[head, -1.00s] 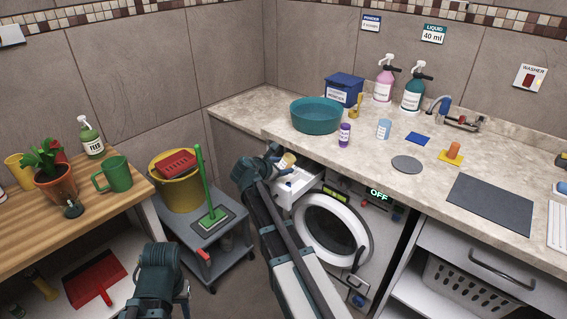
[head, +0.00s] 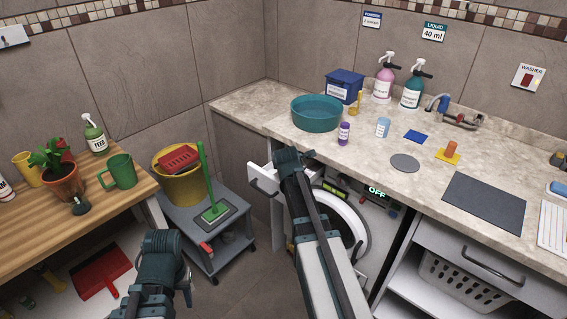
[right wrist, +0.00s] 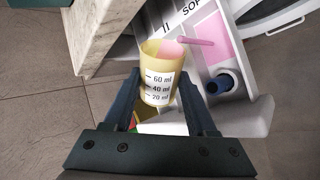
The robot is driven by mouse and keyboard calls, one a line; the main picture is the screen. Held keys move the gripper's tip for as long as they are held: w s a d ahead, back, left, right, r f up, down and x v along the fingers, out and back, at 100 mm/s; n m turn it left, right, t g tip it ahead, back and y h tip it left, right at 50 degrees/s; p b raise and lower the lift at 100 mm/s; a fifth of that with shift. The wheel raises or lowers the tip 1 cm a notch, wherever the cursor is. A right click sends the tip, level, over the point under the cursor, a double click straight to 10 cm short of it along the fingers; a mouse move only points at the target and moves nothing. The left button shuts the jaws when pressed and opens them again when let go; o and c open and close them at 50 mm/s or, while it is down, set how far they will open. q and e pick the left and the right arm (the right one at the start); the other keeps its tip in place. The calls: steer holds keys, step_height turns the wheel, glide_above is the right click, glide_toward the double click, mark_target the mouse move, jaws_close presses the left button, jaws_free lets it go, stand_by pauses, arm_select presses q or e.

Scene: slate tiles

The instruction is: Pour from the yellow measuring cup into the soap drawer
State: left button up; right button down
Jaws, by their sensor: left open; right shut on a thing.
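The yellow measuring cup (right wrist: 157,88), marked 20, 40 and 60 ml, is in my right gripper (right wrist: 162,80), which is shut on it. In the right wrist view it is tilted over the open soap drawer (right wrist: 256,112). A pink stream (right wrist: 195,42) runs from its mouth into a drawer compartment, where pink liquid (right wrist: 210,62) lies. Lettering "II" and "SOF", partly cut off, shows on the drawer. In the head view the drawer (head: 262,180) shows left of my right arm, which hides the cup. My left gripper (head: 184,288) is open and empty at the lower left, away from the drawer.
The washer (head: 345,222), showing OFF, stands below the stone counter (head: 300,143). A teal basin (head: 316,114), a purple bottle (head: 344,134) and a light blue cup (head: 383,127) stand above it. A grey cart (head: 180,222) with a yellow bucket (head: 185,187) is at the left.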

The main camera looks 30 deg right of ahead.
steer(key=shift+s+d+r+m+t+y, duration=0.15)
steer(key=shift+d+r+m+t+y, duration=0.2)
steer(key=shift+y, duration=0.25)
steer(key=shift+s+d+r+m+t+y, duration=0.15)
steer(key=shift+d+r+m+t+y, duration=0.1)
steer(key=shift+m+y, duration=0.25)
steer(key=shift+s+d+r+m+t+y, duration=0.15)
steer(key=shift+d+m+t+y, duration=0.1)
steer(key=shift+m+t+y, duration=0.2)
steer(key=shift+s+d+r+m+t+y+b, duration=0.15)
steer(key=shift+d+m+t+y+b, duration=0.2)
steer(key=shift+y+b, duration=0.25)
steer(key=shift+s+d+r+m+t+y+b, duration=0.15)
steer(key=shift+d+m+t+y+b, duration=0.2)
steer(key=shift+b, duration=0.3)
steer(key=shift+s+d+r+m+t+y+b, duration=0.2)
steer(key=shift+d+m+t+y+b, duration=0.25)
steer(key=shift+m+t+y+b, duration=0.7)
steer(key=shift+n+g+h+b, duration=0.25)
steer(key=shift+g+b, duration=0.05)
